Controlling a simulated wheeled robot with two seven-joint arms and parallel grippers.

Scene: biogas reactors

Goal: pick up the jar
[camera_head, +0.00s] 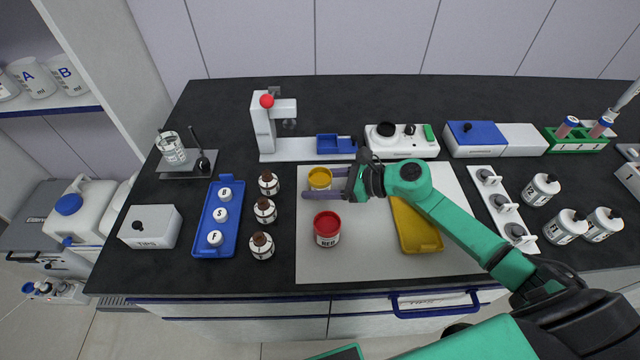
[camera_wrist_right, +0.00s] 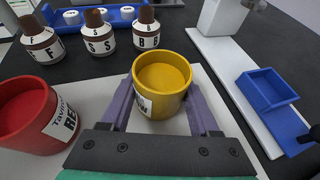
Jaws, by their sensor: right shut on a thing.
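A yellow jar (camera_head: 320,178) with a white label stands on the light mat (camera_head: 312,263); it also shows in the right wrist view (camera_wrist_right: 160,85). My right gripper (camera_head: 328,184) is shut on the yellow jar, with one purple finger on each side of it. In the right wrist view the fingers (camera_wrist_right: 163,108) flank the jar's lower part. A red jar (camera_head: 327,229) stands nearer on the mat, apart from the gripper; it also shows in the right wrist view (camera_wrist_right: 30,112). My left gripper is not in view.
Several brown bottles (camera_head: 264,210) and a blue tray (camera_head: 203,240) with white jars stand to the left. A yellow tray (camera_head: 424,238) lies under my right arm. A white press (camera_head: 262,128) with a blue bin (camera_head: 328,144) stands behind. Bare mat lies around the red jar.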

